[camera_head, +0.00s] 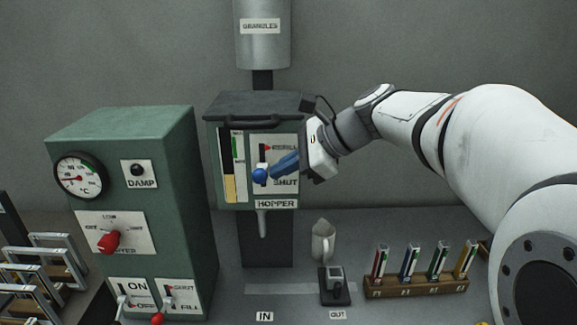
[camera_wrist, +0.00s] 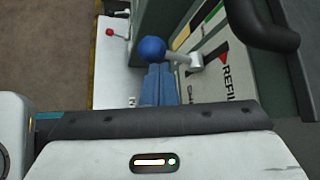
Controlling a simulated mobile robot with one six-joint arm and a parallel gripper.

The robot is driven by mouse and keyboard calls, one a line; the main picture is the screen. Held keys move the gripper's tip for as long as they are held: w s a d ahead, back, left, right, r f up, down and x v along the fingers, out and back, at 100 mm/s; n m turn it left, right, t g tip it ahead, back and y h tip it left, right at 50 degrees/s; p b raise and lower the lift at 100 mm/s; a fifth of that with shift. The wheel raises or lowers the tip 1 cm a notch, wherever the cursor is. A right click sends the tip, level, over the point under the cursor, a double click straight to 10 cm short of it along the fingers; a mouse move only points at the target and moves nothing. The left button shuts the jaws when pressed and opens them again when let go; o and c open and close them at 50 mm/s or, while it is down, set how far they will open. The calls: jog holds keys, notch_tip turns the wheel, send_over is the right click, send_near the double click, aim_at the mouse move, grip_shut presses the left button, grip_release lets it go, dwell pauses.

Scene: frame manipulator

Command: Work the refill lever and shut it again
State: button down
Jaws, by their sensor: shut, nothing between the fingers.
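The refill lever, with a blue ball knob (camera_head: 260,176), sticks out from the panel of the green hopper (camera_head: 252,105), between a REFILL mark with a red arrow above and a SHUT mark below. The knob appears nearer the SHUT mark. In the wrist view the knob (camera_wrist: 152,49) sits on a pale metal stem beside the REFILL lettering. My gripper (camera_head: 273,170) has its blue fingers together, empty, right at the knob. In the wrist view the fingertips (camera_wrist: 159,69) meet the knob's edge; I cannot tell whether they touch. The fingers partly cover the panel.
A green cabinet (camera_head: 135,185) with a gauge and red-knobbed controls stands at left. A granules tank (camera_head: 262,35) is above the hopper. A dark handle (camera_wrist: 262,25) crosses the wrist view's upper right.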

dwell(0.3)
jog(key=d+r+b, duration=0.3)
jog(key=d+r, duration=0.1)
jog(key=d, duration=0.7)
jog(key=shift+s+r, duration=0.15)
jog(key=shift+r, duration=0.05)
jog(key=shift+a, duration=0.1)
jog(key=s+d+f+n+h+b, duration=0.1)
jog(key=s+f+n+h, duration=0.4)
jog(key=f, duration=0.8)
jog(key=s+d+f+n+h+b, duration=0.1)
jog(key=s+f+n+h, duration=0.3)
jog(key=s+f+n, duration=0.7)
notch_tip(320, 180, down, 2)
jog(key=shift+s+d+f+h, duration=0.15)
jog(key=shift+s+h, duration=0.25)
jog(key=shift+s, duration=0.85)
